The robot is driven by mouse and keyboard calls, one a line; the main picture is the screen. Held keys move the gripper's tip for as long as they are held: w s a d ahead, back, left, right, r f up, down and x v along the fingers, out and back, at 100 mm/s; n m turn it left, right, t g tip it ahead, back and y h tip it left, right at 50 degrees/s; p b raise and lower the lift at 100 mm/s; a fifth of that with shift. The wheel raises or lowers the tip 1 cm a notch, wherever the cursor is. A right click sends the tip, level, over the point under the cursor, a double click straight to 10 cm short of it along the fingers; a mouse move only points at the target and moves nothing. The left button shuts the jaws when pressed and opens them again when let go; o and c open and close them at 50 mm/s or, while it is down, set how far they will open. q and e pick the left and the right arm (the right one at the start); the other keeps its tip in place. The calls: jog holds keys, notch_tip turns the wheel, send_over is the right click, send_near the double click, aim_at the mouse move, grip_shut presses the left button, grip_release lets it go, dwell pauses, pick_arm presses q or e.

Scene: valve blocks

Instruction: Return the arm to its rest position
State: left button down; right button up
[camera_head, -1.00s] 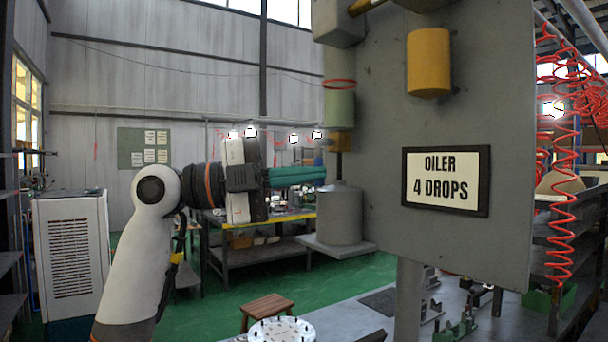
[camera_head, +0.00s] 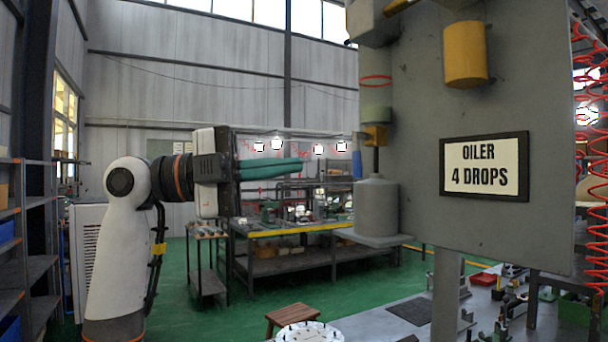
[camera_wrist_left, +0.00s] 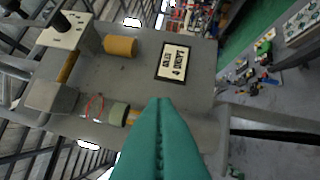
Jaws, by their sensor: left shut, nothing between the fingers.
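My left gripper (camera_head: 303,165) shows in the head view, its arm coming in from the left. Its teal fingers are pressed together, empty, and point right toward the oiler, with a clear gap in the picture. The grey panel (camera_head: 410,120) carries the sign "OILER 4 DROPS" (camera_head: 484,166), a yellow cylinder (camera_head: 465,54) and, at its left edge, a grey cup (camera_head: 377,206) on a small shelf. In the left wrist view the shut fingers (camera_wrist_left: 160,105) reach up over the panel, with the sign (camera_wrist_left: 173,61) above them. My right gripper is not in view.
A workbench (camera_head: 300,231) with tools stands behind my gripper. Red coiled hoses (camera_head: 590,110) hang at the right. Green floor (camera_head: 170,290) is open at the left.

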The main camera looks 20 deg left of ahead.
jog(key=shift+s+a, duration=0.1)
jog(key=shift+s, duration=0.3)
